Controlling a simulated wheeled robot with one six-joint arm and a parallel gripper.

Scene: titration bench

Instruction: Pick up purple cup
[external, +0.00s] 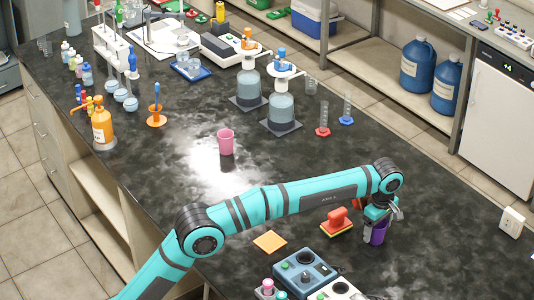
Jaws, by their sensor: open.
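The purple cup (379,236) stands on the dark bench at the right, directly under my gripper (379,217). My gripper points down at the cup's upper part and hides its rim. The jaws are open; I cannot tell whether the fingers straddle the cup or touch it. A pink cup (226,142) stands apart on the bench near the middle.
A red block-shaped tool (337,222) lies just left of the purple cup. An orange square (269,242) and control boxes (305,272) are nearer the front. Red-based (323,130) and blue-based cylinders (346,120) stand behind. The bench between them and the pink cup is clear.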

